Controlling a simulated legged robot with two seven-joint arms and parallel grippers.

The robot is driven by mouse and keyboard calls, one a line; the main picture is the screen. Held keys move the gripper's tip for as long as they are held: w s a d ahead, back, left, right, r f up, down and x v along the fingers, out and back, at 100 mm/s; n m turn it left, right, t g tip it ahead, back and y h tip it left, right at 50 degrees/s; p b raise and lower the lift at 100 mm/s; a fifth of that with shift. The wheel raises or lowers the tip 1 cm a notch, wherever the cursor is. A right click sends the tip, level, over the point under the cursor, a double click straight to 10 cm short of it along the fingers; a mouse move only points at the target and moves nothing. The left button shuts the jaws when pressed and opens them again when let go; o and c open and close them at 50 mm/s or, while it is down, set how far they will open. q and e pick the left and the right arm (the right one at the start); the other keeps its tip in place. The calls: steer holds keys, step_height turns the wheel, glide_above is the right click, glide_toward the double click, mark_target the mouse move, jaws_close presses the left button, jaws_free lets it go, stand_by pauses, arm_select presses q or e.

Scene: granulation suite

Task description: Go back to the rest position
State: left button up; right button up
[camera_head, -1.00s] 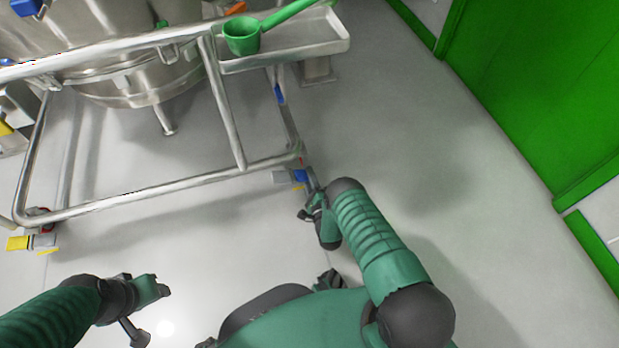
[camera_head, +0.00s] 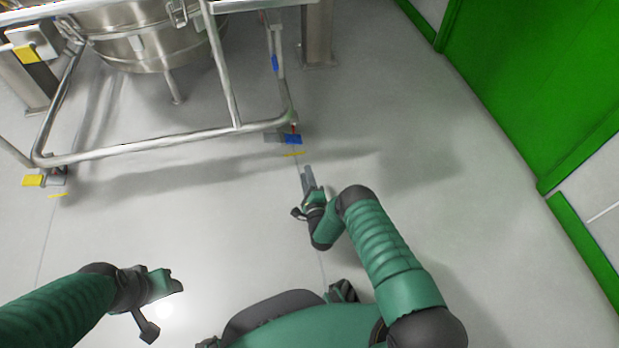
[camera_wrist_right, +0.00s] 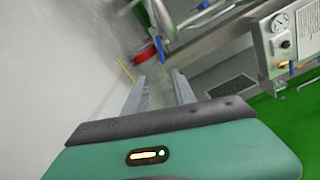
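My right gripper (camera_head: 308,180) is over bare floor at the picture's centre, a little in front of the frame's near right foot. In the right wrist view its two fingers (camera_wrist_right: 160,92) stand apart with nothing between them, so it is open and empty. My left gripper (camera_head: 172,284) is at the lower left, over bare floor. Its fingers are too small and dark to tell open from shut. Nothing shows in its grasp.
A steel vessel (camera_head: 150,45) sits in a tubular steel frame (camera_head: 150,151) at the upper left. A blue-marked foot (camera_head: 292,139) is at the frame's near right corner. A green wall panel (camera_head: 540,90) runs along the right. The floor (camera_head: 440,200) between is clear.

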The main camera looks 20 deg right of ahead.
steer(key=w+a+r+n+g+y+p, duration=0.1)
steer(key=a+r+n+g+y+p, duration=0.15)
steer(key=r+n+p, duration=0.6)
steer(key=w+a+r+n+g+y+p, duration=0.1)
steer(key=w+a+r+n+g+y, duration=0.2)
steer(key=r, duration=1.1)
steer(key=s+a+r+n+g+h+p, duration=0.1)
steer(key=s+r+n+g+p, duration=0.25)
steer(key=s+r, duration=0.55)
steer(key=s+r+n+g+p, duration=0.3)
steer(key=s+r+n, duration=0.2)
steer(key=s, duration=0.8)
steer(key=s+a+r+n+g+h+p, duration=0.1)
steer(key=s+r+n+g+p, duration=0.25)
steer(key=s+r, duration=0.6)
step_height(320, 180, up, 36)
steer(key=s+p, duration=0.2)
steer(key=p, duration=3.5)
steer(key=shift+s+d+f+n, duration=0.15)
steer(key=shift+s+d+n, duration=0.05)
steer(key=shift+d+n, duration=0.15)
